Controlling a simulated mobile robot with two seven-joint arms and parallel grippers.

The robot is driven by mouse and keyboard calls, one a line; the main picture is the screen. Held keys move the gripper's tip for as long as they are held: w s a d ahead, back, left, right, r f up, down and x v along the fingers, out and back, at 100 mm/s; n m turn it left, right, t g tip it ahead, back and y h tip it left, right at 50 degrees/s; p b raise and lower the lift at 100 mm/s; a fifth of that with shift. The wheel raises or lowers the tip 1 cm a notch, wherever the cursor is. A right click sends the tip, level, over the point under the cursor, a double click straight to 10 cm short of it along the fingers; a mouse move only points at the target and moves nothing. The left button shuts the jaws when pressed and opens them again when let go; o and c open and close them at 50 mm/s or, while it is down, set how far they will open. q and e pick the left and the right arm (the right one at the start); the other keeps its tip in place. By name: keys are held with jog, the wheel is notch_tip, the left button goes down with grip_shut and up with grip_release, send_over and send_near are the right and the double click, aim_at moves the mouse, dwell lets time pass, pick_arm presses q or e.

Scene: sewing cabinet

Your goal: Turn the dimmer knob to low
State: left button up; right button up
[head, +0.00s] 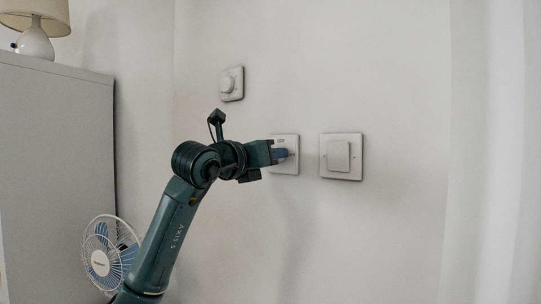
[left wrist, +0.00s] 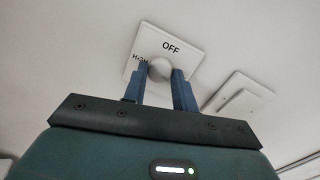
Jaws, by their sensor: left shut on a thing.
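The dimmer's square white wall plate (head: 290,167) is in the middle of the head view. It also shows in the left wrist view (left wrist: 183,37), with the words OFF and HIGH on it. Its round white dimmer knob (left wrist: 160,69) sits between the two blue fingers of my left gripper (head: 281,154). The gripper is shut on the knob, one finger on each side. In the head view the fingers hide most of the knob. Any LOW mark is hidden or out of sight. My right gripper is not in view.
A wide white rocker switch (head: 340,156) is on the wall just right of the dimmer. A grey cabinet (head: 57,150) with a lamp (head: 35,42) and a blue-bladed fan (head: 108,256) are at left.

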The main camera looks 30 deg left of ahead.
pick_arm(q)
jog(key=shift+n, duration=1.8)
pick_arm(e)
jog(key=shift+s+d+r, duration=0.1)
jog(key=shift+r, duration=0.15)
pick_arm(q)
jog(key=o, duration=1)
jog(key=shift+c, duration=0.2)
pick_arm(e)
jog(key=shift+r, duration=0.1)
pick_arm(q)
jog(key=s, duration=1.3)
jog(key=shift+a, duration=0.4)
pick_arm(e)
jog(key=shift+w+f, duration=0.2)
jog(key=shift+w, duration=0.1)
